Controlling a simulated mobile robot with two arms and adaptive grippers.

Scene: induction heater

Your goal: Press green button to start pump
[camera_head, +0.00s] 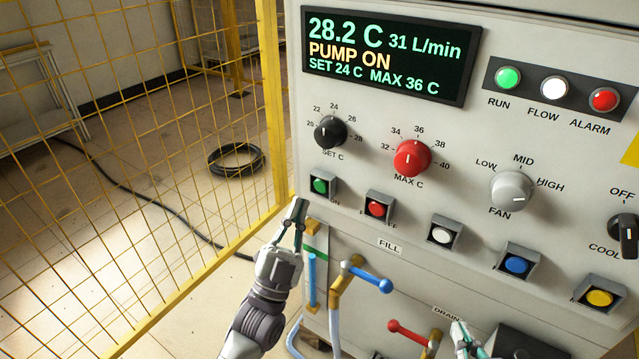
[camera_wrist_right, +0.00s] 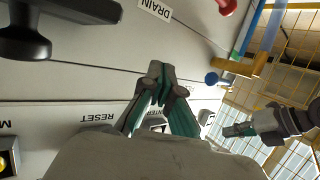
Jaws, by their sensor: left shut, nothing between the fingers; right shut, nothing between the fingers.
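The green button (camera_head: 320,186) sits in a square grey housing at the left end of the panel's button row. My left gripper (camera_head: 297,206) is shut and empty, its tips just left of and below the green button, apart from it in the picture. The left gripper also shows in the right wrist view (camera_wrist_right: 228,130). The display (camera_head: 390,55) reads 28.2 C, 31 L/min, PUMP ON, SET 24 C, MAX 36 C. My right gripper (camera_head: 457,326) is shut and empty, low before the panel near the DRAIN label. Its fingers show in the right wrist view (camera_wrist_right: 159,72).
A red button (camera_head: 376,209) is right of the green one, then white, blue and yellow buttons. A blue-handled valve (camera_head: 368,276) and a red-handled valve (camera_head: 408,333) stick out below. A yellow mesh fence (camera_head: 110,170) stands left. Green RUN lamp (camera_head: 508,78) looks lit.

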